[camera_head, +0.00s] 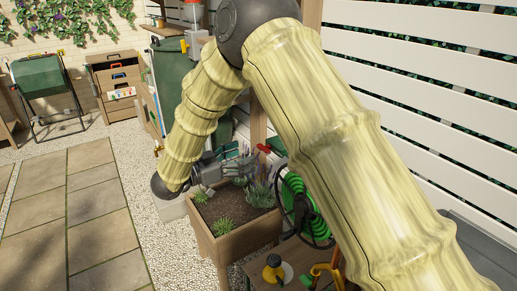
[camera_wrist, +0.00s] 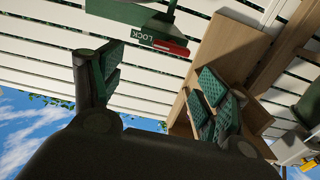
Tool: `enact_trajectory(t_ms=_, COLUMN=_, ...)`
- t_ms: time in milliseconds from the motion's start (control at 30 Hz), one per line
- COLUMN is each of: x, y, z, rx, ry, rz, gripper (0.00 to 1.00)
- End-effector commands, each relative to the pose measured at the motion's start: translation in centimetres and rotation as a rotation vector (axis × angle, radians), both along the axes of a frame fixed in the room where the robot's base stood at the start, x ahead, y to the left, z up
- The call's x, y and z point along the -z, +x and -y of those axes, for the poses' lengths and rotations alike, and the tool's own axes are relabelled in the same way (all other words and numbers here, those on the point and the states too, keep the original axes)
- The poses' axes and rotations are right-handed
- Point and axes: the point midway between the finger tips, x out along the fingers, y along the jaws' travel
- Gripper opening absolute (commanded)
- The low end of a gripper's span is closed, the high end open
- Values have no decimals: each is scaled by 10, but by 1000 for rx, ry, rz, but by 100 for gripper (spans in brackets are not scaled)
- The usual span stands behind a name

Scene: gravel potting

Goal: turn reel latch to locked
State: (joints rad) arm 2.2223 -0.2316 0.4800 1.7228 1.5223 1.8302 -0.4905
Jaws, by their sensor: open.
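The reel latch shows in the wrist view as a dark green housing (camera_wrist: 128,14) with a white "LOCK" label and a red piece (camera_wrist: 171,47) beside the label. In the head view a red piece (camera_head: 264,148) shows just above the green hose reel (camera_head: 312,212), which my arm partly hides. My gripper (camera_head: 232,158) is left of the red piece, above a planter. In the wrist view my gripper (camera_wrist: 157,78) is open, its green padded fingers wide apart with nothing between them. The red piece lies beyond the fingers, apart from them. Whether the latch is locked I cannot tell.
A wooden planter (camera_head: 237,243) with small plants stands below my gripper. A low wooden table (camera_head: 258,277) holds a yellow-and-black item (camera_head: 274,268). A white slatted fence (camera_head: 440,95) runs along the right. Paving (camera_head: 75,215) at the left is clear.

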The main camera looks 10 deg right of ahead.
Motion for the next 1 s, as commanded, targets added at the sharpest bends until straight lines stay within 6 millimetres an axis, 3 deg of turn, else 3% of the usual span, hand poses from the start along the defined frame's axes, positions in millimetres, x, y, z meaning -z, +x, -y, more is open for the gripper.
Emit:
enact_trajectory(t_ms=200, x=5, y=22, z=34, rx=2, ry=2, rz=-8, gripper=75)
enact_trajectory(t_ms=400, x=6, y=30, z=54, rx=2, ry=1, rz=-8, gripper=75)
enact_trajectory(t_ms=833, x=7, y=34, z=62, rx=2, ry=2, rz=-9, gripper=75)
enact_trajectory(t_ms=867, x=7, y=34, z=62, rx=2, ry=2, rz=-9, gripper=73)
enact_trajectory(t_ms=1000, x=7, y=34, z=62, rx=1, ry=2, rz=-9, gripper=48)
